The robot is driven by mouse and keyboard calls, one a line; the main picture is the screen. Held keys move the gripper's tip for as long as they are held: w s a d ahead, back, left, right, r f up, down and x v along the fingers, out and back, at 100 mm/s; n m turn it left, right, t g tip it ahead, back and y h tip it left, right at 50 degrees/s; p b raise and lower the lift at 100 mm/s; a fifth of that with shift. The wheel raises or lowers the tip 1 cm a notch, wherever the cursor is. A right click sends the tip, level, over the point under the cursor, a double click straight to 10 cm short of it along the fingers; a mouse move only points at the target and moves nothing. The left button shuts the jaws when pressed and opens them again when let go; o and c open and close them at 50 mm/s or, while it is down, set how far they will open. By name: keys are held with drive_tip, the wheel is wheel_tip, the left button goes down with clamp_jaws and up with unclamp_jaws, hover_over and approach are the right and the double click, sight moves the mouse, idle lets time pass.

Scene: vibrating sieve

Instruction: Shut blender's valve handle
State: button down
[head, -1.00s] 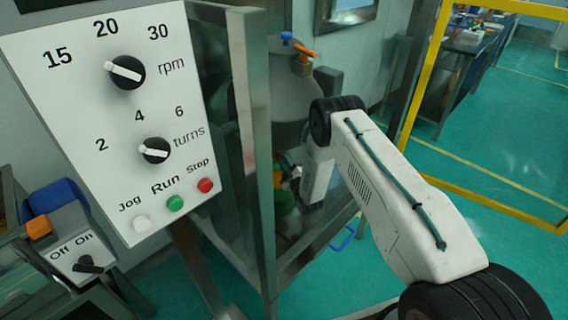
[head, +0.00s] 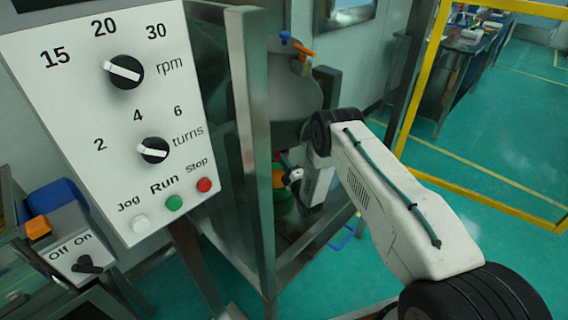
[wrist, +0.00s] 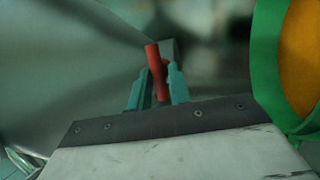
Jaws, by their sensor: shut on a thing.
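The red valve handle (wrist: 154,62) stands near the middle of the wrist view, close under the grey metal cone of the blender (wrist: 75,60). My gripper (wrist: 157,88) has its two teal fingers on either side of the handle's lower part and is shut on it. In the head view, the blender's grey vessel (head: 291,95) hangs inside a steel frame. My white arm reaches in below the vessel, and my gripper and the handle are mostly hidden there behind the frame post and my arm.
A control panel (head: 60,110) with knobs and buttons fills the left. A steel post (head: 252,130) stands between it and the vessel. A green-rimmed orange round thing (wrist: 300,60) is close at the right of the wrist view. A yellow rail (head: 490,189) stands right.

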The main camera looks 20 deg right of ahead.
drive_tip(key=shift+w+r, duration=0.25)
drive_tip(key=shift+r, duration=0.2)
drive_tip(key=c, duration=1.4)
unclamp_jaws()
drive_tip(key=shift+s+f, duration=0.1)
drive_tip(key=shift+s, duration=0.05)
drive_tip(key=shift+f, duration=0.1)
